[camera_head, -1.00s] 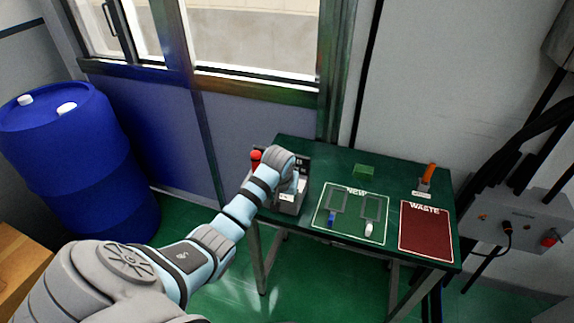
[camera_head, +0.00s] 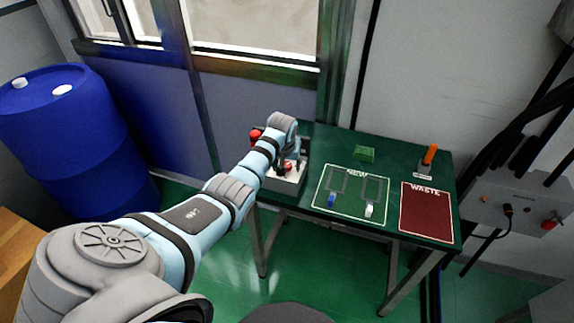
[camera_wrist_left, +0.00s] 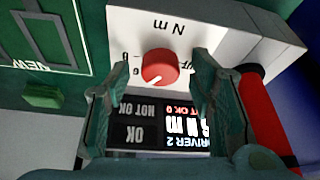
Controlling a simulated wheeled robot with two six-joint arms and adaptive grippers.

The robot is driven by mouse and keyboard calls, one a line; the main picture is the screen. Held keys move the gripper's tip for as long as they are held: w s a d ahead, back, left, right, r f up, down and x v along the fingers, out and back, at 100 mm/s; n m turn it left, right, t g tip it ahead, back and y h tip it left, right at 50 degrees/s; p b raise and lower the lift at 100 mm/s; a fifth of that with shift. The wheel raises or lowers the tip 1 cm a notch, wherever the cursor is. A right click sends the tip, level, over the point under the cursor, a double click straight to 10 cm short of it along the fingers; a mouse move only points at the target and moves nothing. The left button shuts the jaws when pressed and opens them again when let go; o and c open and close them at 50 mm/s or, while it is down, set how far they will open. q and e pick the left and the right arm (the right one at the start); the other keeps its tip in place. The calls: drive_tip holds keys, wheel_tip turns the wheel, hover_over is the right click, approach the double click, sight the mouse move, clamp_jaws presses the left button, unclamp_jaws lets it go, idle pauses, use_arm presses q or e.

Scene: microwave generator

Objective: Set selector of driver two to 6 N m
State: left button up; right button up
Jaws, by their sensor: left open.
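In the left wrist view a round red knob (camera_wrist_left: 160,66) with a white pointer mark sits on a white panel (camera_wrist_left: 205,25) lettered "N m", seen upside down. The pointer slants to the lower left; the scale figures are partly hidden. Below it a dark display (camera_wrist_left: 184,132) reads "DRIVER 2" and "N m"; its number is partly covered. My left gripper (camera_wrist_left: 154,84) is open, its fingers on either side of the knob and in front of the panel; contact cannot be told. In the head view my left gripper (camera_head: 288,160) is over the driver unit (camera_head: 288,186). My right gripper is not in view.
The green table (camera_head: 325,143) holds a "NEW" area (camera_head: 350,205), a red "WASTE" mat (camera_head: 427,215), a green block (camera_head: 364,153) and an orange-handled item (camera_head: 429,158). A red cylinder (camera_wrist_left: 256,105) stands close beside the unit. A blue drum (camera_head: 70,140) stands left.

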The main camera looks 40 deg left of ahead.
use_arm(q)
drive_tip(key=c, duration=1.2)
drive_tip(key=shift+o, duration=0.3)
drive_tip(key=shift+s+r+m+p, duration=0.1)
drive_tip(key=shift+r+m+p, duration=0.15)
drive_tip(key=shift+m+p, duration=0.4)
drive_tip(key=shift+a+f, duration=0.1)
drive_tip(key=shift+f, duration=0.05)
drive_tip(key=o, duration=1.1)
drive_tip(key=shift+o, duration=0.2)
drive_tip(key=v, duration=1.2)
drive_tip(key=shift+a, duration=0.15)
